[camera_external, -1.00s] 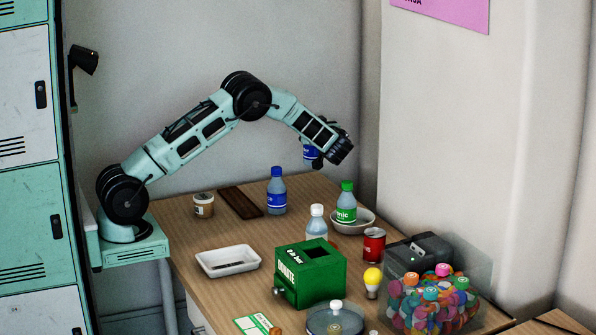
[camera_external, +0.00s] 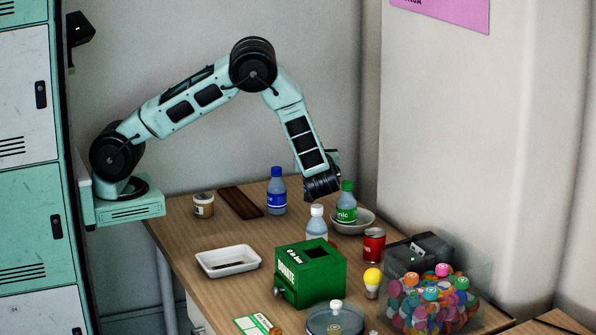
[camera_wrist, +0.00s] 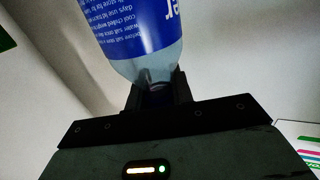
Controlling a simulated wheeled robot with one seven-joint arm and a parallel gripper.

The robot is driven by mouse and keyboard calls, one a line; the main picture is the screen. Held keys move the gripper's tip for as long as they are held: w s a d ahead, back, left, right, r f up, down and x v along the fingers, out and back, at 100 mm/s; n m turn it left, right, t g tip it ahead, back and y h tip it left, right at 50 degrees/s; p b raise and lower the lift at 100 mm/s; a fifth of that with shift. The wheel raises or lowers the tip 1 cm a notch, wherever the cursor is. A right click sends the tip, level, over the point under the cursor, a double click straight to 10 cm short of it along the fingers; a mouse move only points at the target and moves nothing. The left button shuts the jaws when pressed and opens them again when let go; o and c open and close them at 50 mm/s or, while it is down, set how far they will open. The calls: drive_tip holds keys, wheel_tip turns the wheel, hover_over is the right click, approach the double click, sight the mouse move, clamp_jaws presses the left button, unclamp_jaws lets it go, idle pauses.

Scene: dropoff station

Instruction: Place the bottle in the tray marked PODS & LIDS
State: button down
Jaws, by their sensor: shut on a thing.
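In the wrist view, a clear bottle with a blue label (camera_wrist: 140,30) is held between the jaws of my gripper (camera_wrist: 158,90), its narrowing end toward the jaws. A shallow white tray (camera_external: 208,261) lies on the table's left side, left of the green box. It has a small dark marking, too small to read. It is well to the lower left of my gripper.
A blue-capped bottle (camera_external: 277,192), a green-capped bottle (camera_external: 346,203) at a white bowl (camera_external: 368,226), and a white-capped bottle (camera_external: 317,222) stand near my gripper. A green donation box (camera_external: 312,280), red can (camera_external: 374,245) and bulb (camera_external: 372,281) stand further forward.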

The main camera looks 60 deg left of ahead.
drive_tip(key=s+d+f+m+t+h+p, duration=0.1)
drive_tip(key=s+d+m+t+h+p, duration=0.15)
drive_tip(key=s+d, duration=1)
drive_tip(key=s+r+m+t+h+p, duration=0.15)
drive_tip(key=s+t, duration=0.25)
drive_tip(key=s, duration=1.2)
wheel_tip(320, 180, down, 9)
drive_tip(key=shift+a+m, duration=0.3)
drive_tip(key=shift+f+g, duration=0.25)
drive_tip(key=c, duration=1.2)
unclamp_jaws()
drive_tip(key=shift+r, duration=0.1)
drive_tip(key=b+v, duration=0.2)
drive_tip(key=v, duration=1)
